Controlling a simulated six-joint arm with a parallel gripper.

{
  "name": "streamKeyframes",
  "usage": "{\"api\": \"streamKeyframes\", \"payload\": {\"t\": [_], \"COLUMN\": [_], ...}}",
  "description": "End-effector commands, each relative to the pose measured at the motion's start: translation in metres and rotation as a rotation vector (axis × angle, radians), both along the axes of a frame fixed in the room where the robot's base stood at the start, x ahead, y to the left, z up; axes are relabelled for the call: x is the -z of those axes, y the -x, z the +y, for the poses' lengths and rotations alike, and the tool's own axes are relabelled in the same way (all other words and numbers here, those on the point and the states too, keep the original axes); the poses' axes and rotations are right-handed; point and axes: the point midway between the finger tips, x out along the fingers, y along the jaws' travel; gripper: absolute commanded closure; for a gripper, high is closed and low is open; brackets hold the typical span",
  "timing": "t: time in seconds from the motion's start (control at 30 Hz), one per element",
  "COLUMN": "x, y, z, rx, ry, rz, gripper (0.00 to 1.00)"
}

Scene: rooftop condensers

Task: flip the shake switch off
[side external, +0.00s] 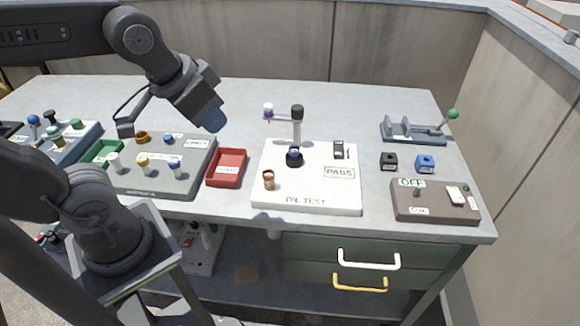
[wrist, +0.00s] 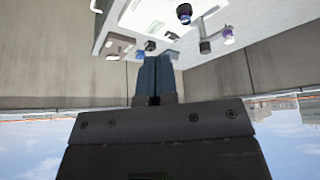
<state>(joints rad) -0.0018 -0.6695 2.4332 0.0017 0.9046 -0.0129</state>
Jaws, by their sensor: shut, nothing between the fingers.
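My gripper (side external: 211,119) has blue fingers, is shut and empty, and hangs above the bench left of the white OIL TEST board (side external: 300,204). Its shut fingers also show in the wrist view (wrist: 155,78). A brown switch box (side external: 436,212) sits at the bench's right front, far from my gripper. It carries an OFF label (side external: 411,182), a small dark lever (side external: 417,192) and a white switch piece (side external: 456,195). Its front label is too small to read. A small black-and-grey switch (side external: 339,149) is on the OIL TEST board. No label reading shake is legible.
The OIL TEST board holds a post with a crossarm (side external: 297,130), a dark knob (side external: 294,157) and a small vial (side external: 269,180). A red tray (side external: 227,168) and a grey rack board (side external: 150,180) lie left. A green-knobbed lever fixture (side external: 413,131) stands at the back right.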

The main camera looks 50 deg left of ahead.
Motion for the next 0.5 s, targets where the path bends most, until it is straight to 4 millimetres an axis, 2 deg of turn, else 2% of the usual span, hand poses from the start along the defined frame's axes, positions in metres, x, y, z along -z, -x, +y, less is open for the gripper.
{"api": "streamKeyframes", "payload": {"t": [0.03,0.17,0.5], "x": [0.003,0.009,0.009], "y": [0.008,0.017,0.017], "z": [0.000,-0.001,-0.001], "rx": [0.005,0.014,0.008], "ry": [-0.002,-0.004,-0.002], "rz": [-0.010,-0.019,-0.017], "gripper": [1.00,1.00,1.00]}}
